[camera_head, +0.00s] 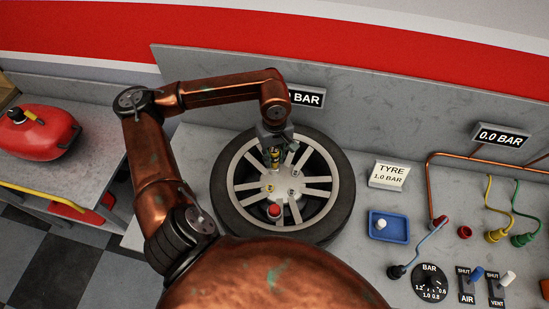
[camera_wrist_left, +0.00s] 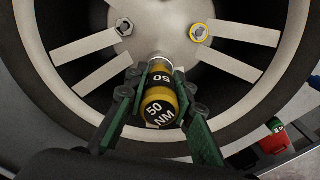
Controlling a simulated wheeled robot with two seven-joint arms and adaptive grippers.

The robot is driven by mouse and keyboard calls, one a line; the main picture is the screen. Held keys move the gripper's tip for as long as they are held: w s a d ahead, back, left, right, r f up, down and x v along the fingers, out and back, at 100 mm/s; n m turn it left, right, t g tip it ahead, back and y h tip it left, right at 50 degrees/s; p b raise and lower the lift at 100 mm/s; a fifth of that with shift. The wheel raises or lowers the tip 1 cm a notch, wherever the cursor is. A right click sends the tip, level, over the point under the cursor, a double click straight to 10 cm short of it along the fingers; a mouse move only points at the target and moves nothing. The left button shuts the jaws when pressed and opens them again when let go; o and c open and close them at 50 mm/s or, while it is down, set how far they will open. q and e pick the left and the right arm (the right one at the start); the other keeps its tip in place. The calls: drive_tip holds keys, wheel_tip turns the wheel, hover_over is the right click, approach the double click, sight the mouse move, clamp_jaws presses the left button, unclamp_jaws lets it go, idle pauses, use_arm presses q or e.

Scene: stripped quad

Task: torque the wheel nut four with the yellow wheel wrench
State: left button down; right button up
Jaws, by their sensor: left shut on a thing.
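The yellow wheel wrench (camera_wrist_left: 160,98), a short cylinder with black bands marked "50 NM", is between the fingers of my left gripper (camera_wrist_left: 158,100). The gripper is shut on it. In the head view the wrench (camera_head: 275,158) stands over the upper part of the wheel (camera_head: 238,194), which lies flat. The wrench's far end points at the hub; I cannot tell whether it is seated on a nut. In the wrist view a bare grey nut (camera_wrist_left: 125,27) and a nut with a yellow ring (camera_wrist_left: 200,32) show. I cannot tell which nut is four. My right gripper is not in view.
A red knob-like thing (camera_head: 274,211) sits on the wheel's lower part. Right of the wheel are a "TYRE 1.0 BAR" sign (camera_head: 389,175), a blue tray (camera_head: 394,226), a pressure dial (camera_head: 430,283) and hoses. A red tank (camera_head: 40,131) is on the left bench.

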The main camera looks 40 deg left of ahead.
use_arm(q)
drive_tip(key=shift+f+m+b, duration=0.1)
drive_tip(key=shift+m+b, duration=0.3)
drive_tip(key=shift+m, duration=0.8)
drive_tip(key=shift+m+b, duration=0.6)
drive_tip(key=shift+b, duration=0.05)
drive_tip(key=shift+m, duration=0.5)
